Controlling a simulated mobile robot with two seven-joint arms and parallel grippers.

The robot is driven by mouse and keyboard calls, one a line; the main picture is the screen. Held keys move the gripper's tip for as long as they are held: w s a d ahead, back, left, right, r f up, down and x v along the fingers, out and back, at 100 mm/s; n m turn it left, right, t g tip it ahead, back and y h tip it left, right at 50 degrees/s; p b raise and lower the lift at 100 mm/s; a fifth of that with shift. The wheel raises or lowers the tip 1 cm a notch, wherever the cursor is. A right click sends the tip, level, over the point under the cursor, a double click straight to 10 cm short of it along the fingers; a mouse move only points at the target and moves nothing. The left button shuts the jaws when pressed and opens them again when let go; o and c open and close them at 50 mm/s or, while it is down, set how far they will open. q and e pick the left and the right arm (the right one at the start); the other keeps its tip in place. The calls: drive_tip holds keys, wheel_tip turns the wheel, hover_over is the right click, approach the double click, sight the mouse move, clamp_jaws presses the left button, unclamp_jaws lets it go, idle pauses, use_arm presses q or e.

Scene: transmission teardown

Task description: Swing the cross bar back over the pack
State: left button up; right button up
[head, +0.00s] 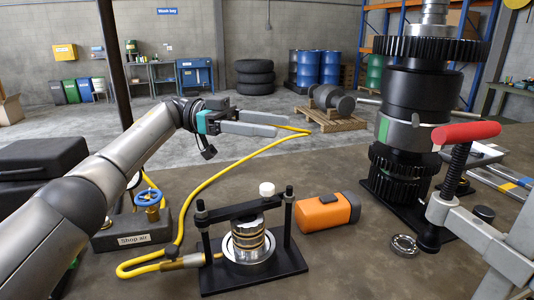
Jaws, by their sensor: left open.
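The black cross bar (232,211) lies across the top of the pack (248,238), spanning between the left post (203,232) and the right post (288,212) of a black stand. The pack shows silver and brass-coloured rings in a round silver seat on the base plate (290,263). A white knob (266,189) stands up at the bar, towards its right half. My left gripper (283,125) is open and empty, above and behind the stand, well apart from the bar. Its fingers point right. My right gripper is not in view.
A yellow hose (193,190) loops beside the stand to a fitting at its left. The shop air box (130,232) stands left and an orange-black block (327,212) right. A tall black gear stack (420,100) and a red-handled tool (466,134) crowd the right.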

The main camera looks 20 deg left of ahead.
use_arm(q)
wheel_tip(320, 180, up, 7)
drive_tip(key=shift+f+p, duration=0.15)
drive_tip(key=shift+p, duration=0.3)
drive_tip(key=shift+c, duration=0.3)
